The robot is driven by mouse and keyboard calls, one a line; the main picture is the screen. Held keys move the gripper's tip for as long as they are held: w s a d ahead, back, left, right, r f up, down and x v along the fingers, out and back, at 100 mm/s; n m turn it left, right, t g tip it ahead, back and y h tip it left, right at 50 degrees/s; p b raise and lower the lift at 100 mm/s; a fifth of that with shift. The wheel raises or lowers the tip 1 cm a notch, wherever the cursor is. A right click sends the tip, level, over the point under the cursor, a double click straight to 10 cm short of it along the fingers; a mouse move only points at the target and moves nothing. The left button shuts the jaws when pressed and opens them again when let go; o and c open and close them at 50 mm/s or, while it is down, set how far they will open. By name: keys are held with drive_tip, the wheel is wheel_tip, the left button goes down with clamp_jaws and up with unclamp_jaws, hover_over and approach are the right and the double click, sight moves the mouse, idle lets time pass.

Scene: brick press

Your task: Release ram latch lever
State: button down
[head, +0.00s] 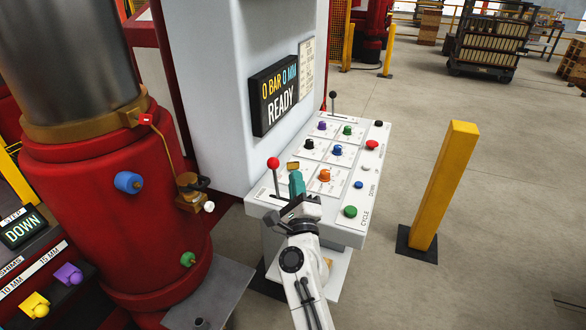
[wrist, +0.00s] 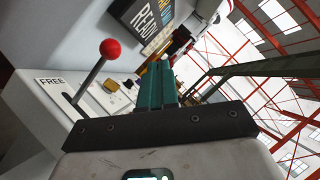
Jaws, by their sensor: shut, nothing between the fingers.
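A lever with a red ball knob (head: 273,163) on a thin metal rod rises from the left edge of the console. In the wrist view the red-knobbed lever (wrist: 110,48) leans right, near a plate marked FREE (wrist: 50,80). My gripper (head: 297,178) has teal fingers, shut and empty, just right of this lever and apart from it. In the wrist view the gripper (wrist: 158,75) points toward the console, with the knob left of the fingers.
The console (head: 335,215) carries several coloured knobs and a black-knobbed lever (head: 333,96) at its far end. A display (head: 273,95) reads READY. A red cylinder (head: 110,200) stands left. A yellow post (head: 446,180) stands right, with open floor around it.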

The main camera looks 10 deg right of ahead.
drive_tip(key=shift+s+a+r+p, duration=0.15)
drive_tip(key=shift+s+p, duration=0.3)
drive_tip(key=shift+s, duration=0.55)
drive_tip(key=shift+s+d+r+p, duration=0.1)
drive_tip(key=shift+s+p, duration=0.35)
drive_tip(key=shift+s, duration=0.5)
drive_tip(key=s+d+f+n+g+y+b, duration=0.1)
drive_tip(key=s+d+f+n+g+y, duration=0.2)
drive_tip(key=s+f+n+g, duration=0.5)
drive_tip(key=s+d+f+n+g+y+b, duration=0.2)
drive_tip(key=s+d+f+n+g+y, duration=0.15)
drive_tip(key=s+f+n, duration=0.9)
drive_tip(key=s+d+f+n+g+h, duration=0.1)
drive_tip(key=s+d+g, duration=0.1)
drive_tip(key=s, duration=0.5)
drive_tip(key=s+d+f+n+g+h+b, duration=0.1)
drive_tip(key=s+g, duration=0.3)
drive_tip(key=s, duration=0.4)
drive_tip(key=s+d+f+n+g+h, duration=0.1)
drive_tip(key=s+d+n+g+h, duration=0.1)
drive_tip(key=s, duration=0.6)
drive_tip(key=shift+s+d+f+g, duration=0.2)
drive_tip(key=shift+d+f+g, duration=0.2)
drive_tip(key=shift+d+g, duration=0.2)
